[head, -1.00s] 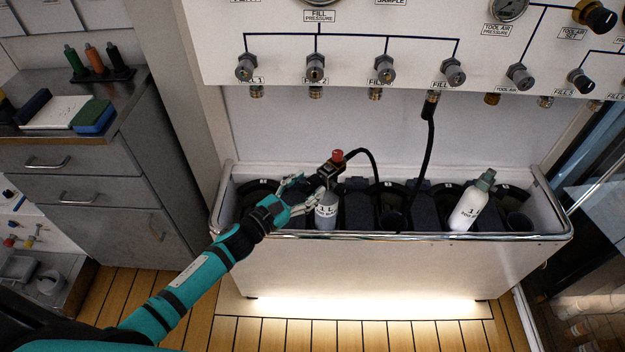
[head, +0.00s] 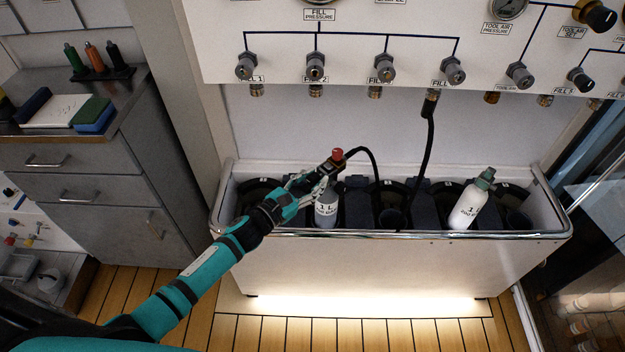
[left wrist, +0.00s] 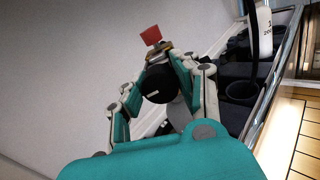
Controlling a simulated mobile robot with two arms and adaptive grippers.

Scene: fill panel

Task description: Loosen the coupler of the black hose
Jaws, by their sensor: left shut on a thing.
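The black hose (head: 429,150) hangs from the fourth fill fitting into the rack. It loops up to a coupler (head: 331,168) with a red cap (head: 338,154), on top of a grey bottle (head: 326,212) labelled "1 L". My left gripper (head: 322,182) reaches the coupler from the left and is shut on its round black knob. In the left wrist view the knob (left wrist: 157,86), with a white mark, sits between the two fingers, and the red cap (left wrist: 151,35) shows beyond. The fingers partly hide the coupler and bottle neck. My right gripper is out of view.
The white rack (head: 400,236) has a metal front rail and several dark holders. A white bottle (head: 468,208) leans at its right. Above is the panel (head: 290,62) with valves and fittings. A grey cabinet (head: 80,195) stands at left.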

